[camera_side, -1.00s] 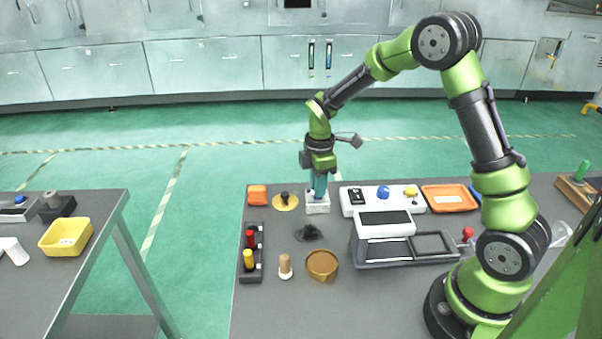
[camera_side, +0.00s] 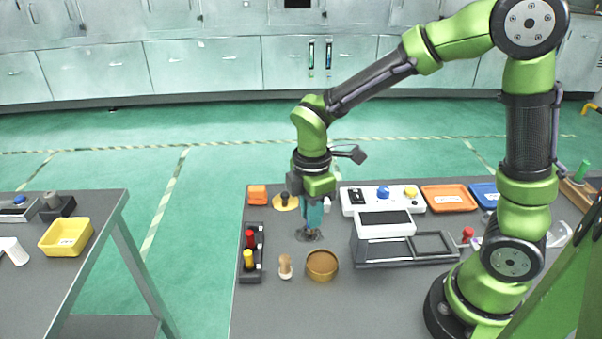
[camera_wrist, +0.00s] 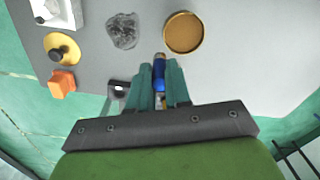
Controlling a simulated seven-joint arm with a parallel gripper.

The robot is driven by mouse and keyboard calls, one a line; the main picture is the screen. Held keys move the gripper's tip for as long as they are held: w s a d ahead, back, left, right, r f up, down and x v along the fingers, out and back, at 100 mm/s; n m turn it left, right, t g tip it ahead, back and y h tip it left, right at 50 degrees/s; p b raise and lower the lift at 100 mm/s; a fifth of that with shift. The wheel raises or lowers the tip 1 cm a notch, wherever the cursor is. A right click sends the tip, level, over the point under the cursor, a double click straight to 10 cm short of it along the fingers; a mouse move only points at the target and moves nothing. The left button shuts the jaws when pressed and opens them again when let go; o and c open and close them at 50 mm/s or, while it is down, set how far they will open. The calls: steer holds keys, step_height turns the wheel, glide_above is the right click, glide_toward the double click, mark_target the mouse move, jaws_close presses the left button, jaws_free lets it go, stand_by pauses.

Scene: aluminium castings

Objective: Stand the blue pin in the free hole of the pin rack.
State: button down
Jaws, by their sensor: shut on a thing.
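The black pin rack (camera_side: 256,277) stands at the left of the table in the side view. A red pin (camera_side: 250,239) and a yellow pin (camera_side: 248,259) stand in it; I cannot clearly make out its free hole. My gripper (camera_side: 310,233) is to the right of the rack, with its fingers in front of the dark pile from this angle. In the wrist view, my gripper (camera_wrist: 160,72) is shut on the blue pin (camera_wrist: 158,82), which shows between the teal fingers. The pin is hidden in the side view. The rack is mostly hidden behind the fingers in the wrist view.
A wooden peg (camera_side: 285,267) and a round brown dish (camera_side: 322,265) stand near the rack. A grey-white machine (camera_side: 385,228) stands to the right.

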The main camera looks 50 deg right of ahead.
steer(key=shift+m, duration=0.7)
steer(key=w+a+f, duration=0.1)
steer(key=w, duration=0.3)
steer(key=w+a+f, duration=0.1)
steer(key=w+a, duration=0.1)
steer(key=w, duration=0.3)
steer(key=w+a+f, duration=0.1)
steer(key=w, duration=0.3)
steer(key=shift+w+a, duration=0.15)
steer(key=shift+w, duration=0.15)
steer(key=shift+w+f, duration=0.15)
steer(key=shift+f, duration=1.6)
steer(key=shift+f, duration=0.2)
steer(key=c, duration=1.1)
jaws_free()
